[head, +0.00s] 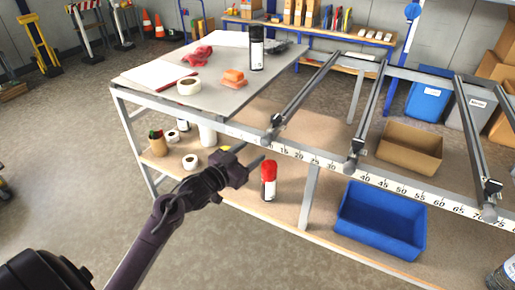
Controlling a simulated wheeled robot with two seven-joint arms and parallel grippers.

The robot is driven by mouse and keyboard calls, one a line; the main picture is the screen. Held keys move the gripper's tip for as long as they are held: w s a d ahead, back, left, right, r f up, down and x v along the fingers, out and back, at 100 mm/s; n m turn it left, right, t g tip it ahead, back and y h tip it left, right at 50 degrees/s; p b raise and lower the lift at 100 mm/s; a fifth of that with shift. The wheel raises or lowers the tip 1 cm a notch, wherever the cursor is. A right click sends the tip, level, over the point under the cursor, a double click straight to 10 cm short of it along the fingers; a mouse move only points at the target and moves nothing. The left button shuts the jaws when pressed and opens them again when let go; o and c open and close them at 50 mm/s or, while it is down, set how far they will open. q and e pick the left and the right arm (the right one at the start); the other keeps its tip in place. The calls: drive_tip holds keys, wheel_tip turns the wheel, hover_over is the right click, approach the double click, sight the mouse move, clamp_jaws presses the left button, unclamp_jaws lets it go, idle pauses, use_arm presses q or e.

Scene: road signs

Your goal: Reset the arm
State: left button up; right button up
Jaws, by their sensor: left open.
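My left gripper (247,158) is open and empty at the end of the arm coming in from the lower left. It is in front of the workbench's front edge, below the level of the grey top (215,95). A can with a red top (268,185) stands on the lower shelf (285,212), just right of the gripper in the picture. My right gripper is not in view.
On the top are a black can (256,50), an orange block (233,76), a tape roll (189,86) and red gloves (198,55). Metal rails (370,100) extend right. A blue crate (380,222) and cardboard box (410,148) sit below.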

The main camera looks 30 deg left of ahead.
use_arm(q)
drive_tip(key=shift+v, duration=0.8)
drive_tip(key=s+f+n+g+y, duration=0.1)
drive_tip(key=s+f+g, duration=0.1)
drive_tip(key=f, duration=1)
drive_tip(key=s+f+n+g+y, duration=0.1)
drive_tip(key=s+f+n+g, duration=0.1)
drive_tip(key=f, duration=1)
drive_tip(key=s+d+f+g+y, duration=0.1)
drive_tip(key=s+f+g, duration=0.1)
drive_tip(key=s+f, duration=0.45)
drive_tip(key=s+d+f+g, duration=0.2)
drive_tip(key=s+f, duration=0.2)
drive_tip(key=f, duration=0.5)
drive_tip(key=s+d+f+g, duration=0.2)
drive_tip(key=s+f, duration=0.4)
drive_tip(key=s, duration=0.4)
drive_tip(key=s+d+f+g, duration=0.2)
drive_tip(key=s+f, duration=0.4)
drive_tip(key=s, duration=0.5)
drive_tip(key=s+d+f+m+g+y, duration=0.1)
drive_tip(key=s+f+g, duration=0.3)
drive_tip(key=s, duration=0.6)
wheel_tip(320, 180, down, 2)
drive_tip(key=shift+s+d+f+g, duration=0.2)
drive_tip(key=shift+s+d+g, duration=0.15)
drive_tip(key=shift+d, duration=0.25)
